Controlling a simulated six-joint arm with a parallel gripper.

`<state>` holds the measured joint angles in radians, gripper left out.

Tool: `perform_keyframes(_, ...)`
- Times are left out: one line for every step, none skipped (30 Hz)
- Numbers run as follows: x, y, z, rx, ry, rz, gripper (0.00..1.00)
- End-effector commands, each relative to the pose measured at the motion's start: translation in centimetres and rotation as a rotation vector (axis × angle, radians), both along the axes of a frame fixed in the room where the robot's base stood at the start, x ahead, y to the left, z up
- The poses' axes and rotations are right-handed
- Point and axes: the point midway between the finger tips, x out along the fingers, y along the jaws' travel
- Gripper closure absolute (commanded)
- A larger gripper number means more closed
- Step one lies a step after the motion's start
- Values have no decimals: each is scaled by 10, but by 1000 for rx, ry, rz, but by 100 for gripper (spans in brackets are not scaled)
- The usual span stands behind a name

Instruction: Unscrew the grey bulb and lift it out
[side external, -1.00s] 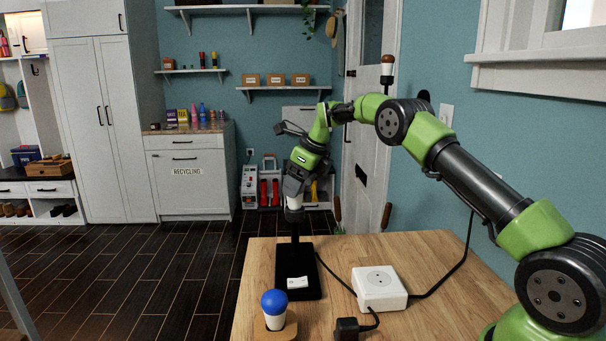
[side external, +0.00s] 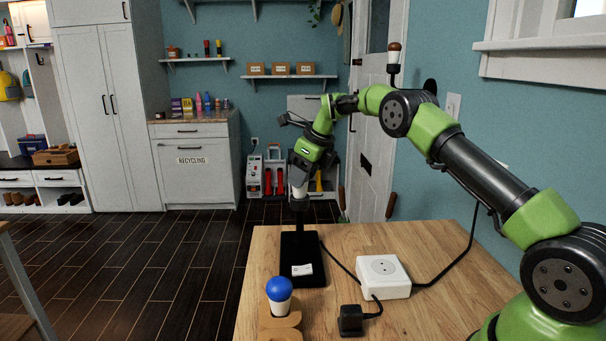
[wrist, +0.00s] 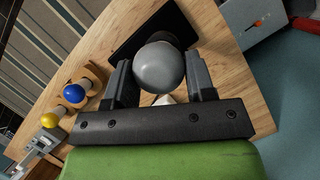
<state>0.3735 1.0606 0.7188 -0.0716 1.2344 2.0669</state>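The grey bulb (wrist: 160,67) is between the two fingers of my gripper (wrist: 160,80) in the wrist view, one finger on each side. The fingers lie close to its sides, but I cannot tell whether they press on it. In the side view my gripper (side external: 303,178) points down over the bulb's pale lower part (side external: 299,191), which is upright above the black lamp's socket (side external: 300,204). The lamp's black base (side external: 313,248) is on the table. The thread inside the socket is hidden.
A blue bulb (side external: 279,289) stands in a wooden holder (side external: 270,321) at the table's front left. A white socket box (side external: 383,277) and a black plug (side external: 350,321) are right of the lamp, with cables on the wooden table (side external: 440,258). A yellow bulb (wrist: 50,120) shows in the wrist view.

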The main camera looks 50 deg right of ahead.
Motion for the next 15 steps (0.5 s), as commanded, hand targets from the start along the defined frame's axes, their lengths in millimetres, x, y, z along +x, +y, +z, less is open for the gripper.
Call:
perform_keyframes(0, 0, 0, 1, 0, 0, 75)
perform_keyframes(0, 0, 0, 1, 0, 0, 75)
perform_keyframes(0, 0, 0, 1, 0, 0, 75)
perform_keyframes(0, 0, 0, 1, 0, 0, 75)
perform_keyframes(0, 0, 0, 1, 0, 1, 75)
perform_keyframes(0, 0, 0, 1, 0, 9, 75)
perform_keyframes(0, 0, 0, 0, 0, 22, 75)
perform_keyframes(0, -1, 0, 1, 0, 42, 75)
perform_keyframes(1, -1, 0, 2, -2, 80, 75)
perform_keyframes(1, -2, 0, 1, -2, 110, 75)
perform_keyframes(1, -2, 0, 1, -2, 138, 75)
perform_keyframes(1, -2, 0, 0, -2, 177, 75)
perform_keyframes(1, -2, 0, -1, -2, 195, 75)
perform_keyframes(2, -2, 0, 0, -2, 209, 75)
perform_keyframes(2, -2, 0, -1, -2, 226, 75)
